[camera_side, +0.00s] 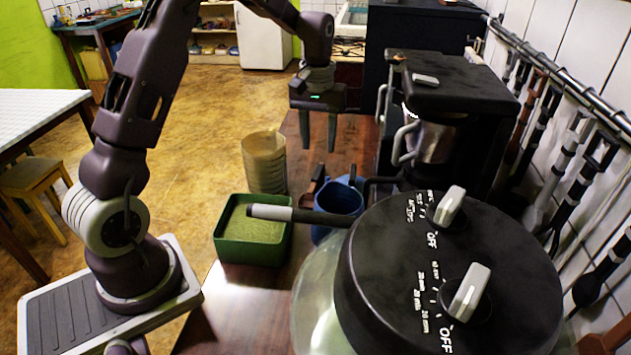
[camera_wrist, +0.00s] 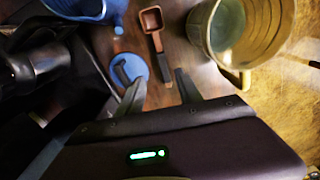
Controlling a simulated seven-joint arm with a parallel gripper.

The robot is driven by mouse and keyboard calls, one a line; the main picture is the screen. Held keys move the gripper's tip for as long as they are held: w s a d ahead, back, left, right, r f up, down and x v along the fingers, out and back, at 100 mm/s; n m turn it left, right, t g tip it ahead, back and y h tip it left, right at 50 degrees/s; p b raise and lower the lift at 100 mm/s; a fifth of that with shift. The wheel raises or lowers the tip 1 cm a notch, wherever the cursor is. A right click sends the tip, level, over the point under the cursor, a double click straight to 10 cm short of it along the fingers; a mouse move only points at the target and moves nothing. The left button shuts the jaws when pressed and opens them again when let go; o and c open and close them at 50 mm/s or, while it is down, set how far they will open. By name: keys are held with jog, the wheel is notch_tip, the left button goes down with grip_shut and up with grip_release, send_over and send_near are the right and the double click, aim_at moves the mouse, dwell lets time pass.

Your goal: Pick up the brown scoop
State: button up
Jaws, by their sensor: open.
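The brown scoop (camera_wrist: 152,22) lies on the wooden counter in the wrist view, its bowl at the top and its dark handle running down toward my fingers. In the side view a small part of the scoop (camera_side: 306,192) shows between the green box and the blue jug; the rest is hard to make out. My gripper (camera_side: 318,143) is open and empty, pointing down above the counter behind the scoop. In the wrist view my gripper's fingertips (camera_wrist: 160,80) stand either side of the handle's end. I cannot tell their exact height above it.
A beige ribbed jug (camera_side: 264,165) stands to the left. A blue jug (camera_side: 337,203) and a blue lid (camera_wrist: 129,68) are on the other side of the scoop. A green box (camera_side: 250,243), a coffee maker (camera_side: 450,85) and a black-topped appliance (camera_side: 385,265) crowd the counter.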

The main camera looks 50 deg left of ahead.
aim_at(317, 172)
jog(key=f, duration=0.6)
jog(key=a+f, duration=0.1)
jog(key=f, duration=0.1)
jog(key=shift+w+f, duration=0.25)
jog(key=shift+f, duration=0.15)
grip_shut()
